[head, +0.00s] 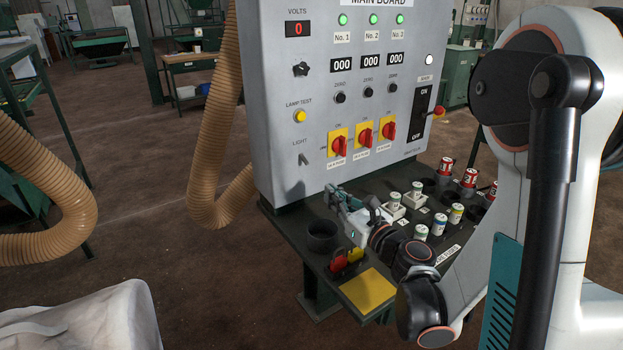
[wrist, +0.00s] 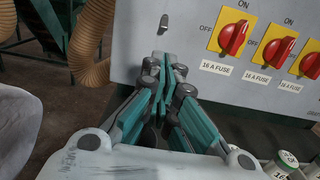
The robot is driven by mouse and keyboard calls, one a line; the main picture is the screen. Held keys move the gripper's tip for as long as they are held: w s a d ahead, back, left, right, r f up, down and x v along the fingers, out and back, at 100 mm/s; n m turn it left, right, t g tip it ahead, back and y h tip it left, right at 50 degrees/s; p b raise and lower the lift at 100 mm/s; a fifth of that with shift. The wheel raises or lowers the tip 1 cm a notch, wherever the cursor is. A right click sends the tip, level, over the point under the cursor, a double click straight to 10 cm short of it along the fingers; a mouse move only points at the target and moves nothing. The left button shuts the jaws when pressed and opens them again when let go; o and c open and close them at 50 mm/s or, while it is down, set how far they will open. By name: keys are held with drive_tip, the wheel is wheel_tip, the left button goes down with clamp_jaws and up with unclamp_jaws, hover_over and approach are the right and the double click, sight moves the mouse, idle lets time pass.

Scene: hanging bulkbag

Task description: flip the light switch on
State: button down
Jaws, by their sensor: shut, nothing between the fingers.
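The light switch (head: 304,159) is a small grey toggle low on the left of the main board, under the word LIGHT. The wrist view also shows the toggle (wrist: 164,21), above and beyond the fingertips. My gripper (head: 332,191) is below and slightly right of the switch in the head view, over the bench. In the wrist view my gripper (wrist: 160,60) is shut and empty, its teal fingers together and pointing at the panel. A gap in the picture separates the fingertips from the toggle.
The grey main board (head: 283,100) has red rotary switches (head: 339,146) right of the light switch. The green bench below holds several fuses (head: 416,190), a black cup (head: 321,236) and a yellow pad (head: 368,291). A tan hose (head: 217,130) hangs at the board's left.

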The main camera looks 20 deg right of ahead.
drive_tip(key=p, duration=0.2)
approach(301, 168)
drive_tip(key=x, duration=0.4)
drive_tip(key=shift+w+a+f, duration=0.1)
drive_tip(key=shift+w+a, duration=0.1)
drive_tip(key=shift+w, duration=0.25)
drive_tip(key=shift+p, duration=0.35)
drive_tip(key=shift+r, duration=0.25)
